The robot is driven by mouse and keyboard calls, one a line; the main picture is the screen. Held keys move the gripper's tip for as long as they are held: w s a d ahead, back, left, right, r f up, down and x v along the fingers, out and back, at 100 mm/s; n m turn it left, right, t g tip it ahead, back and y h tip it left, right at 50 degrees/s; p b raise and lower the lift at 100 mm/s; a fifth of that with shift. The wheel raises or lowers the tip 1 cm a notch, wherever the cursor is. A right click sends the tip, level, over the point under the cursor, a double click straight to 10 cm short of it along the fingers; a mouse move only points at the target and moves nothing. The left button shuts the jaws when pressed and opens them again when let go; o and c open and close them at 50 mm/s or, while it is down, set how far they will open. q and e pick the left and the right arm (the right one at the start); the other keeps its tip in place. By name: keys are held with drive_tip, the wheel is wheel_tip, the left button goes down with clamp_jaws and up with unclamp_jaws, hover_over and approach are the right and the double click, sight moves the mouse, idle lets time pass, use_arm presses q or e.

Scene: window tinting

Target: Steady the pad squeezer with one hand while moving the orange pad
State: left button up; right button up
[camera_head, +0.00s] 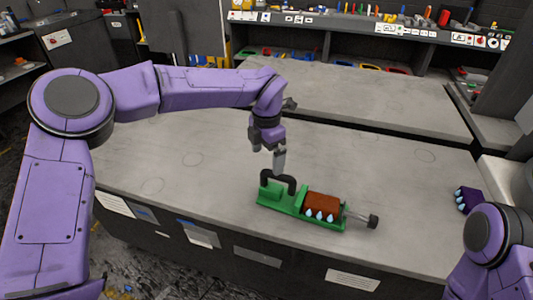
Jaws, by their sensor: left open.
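The pad squeezer (271,197) is a green holder lying on the grey workbench, with a black arched handle on its left part and a metal rod ending in a black knob on its right. The orange pad (322,202), brownish orange, sits in the squeezer's right part, with light-blue drop shapes along its front. My left gripper (279,160) points down just above the black handle. It is open; whether its fingers touch the handle I cannot tell. My right arm enters at the lower right, and its gripper is out of view.
A dark purple pad-like thing (468,199) with light-blue drops lies on the bench at the right, close to my right arm. The workbench (180,170) is clear to the left of the squeezer. Behind it are a second bench top (370,95) and shelves with tools.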

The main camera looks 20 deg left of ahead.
sight(267, 177)
use_arm(q)
wheel_tip(267, 177, down, 12)
drive_tip(key=shift+r, duration=0.15)
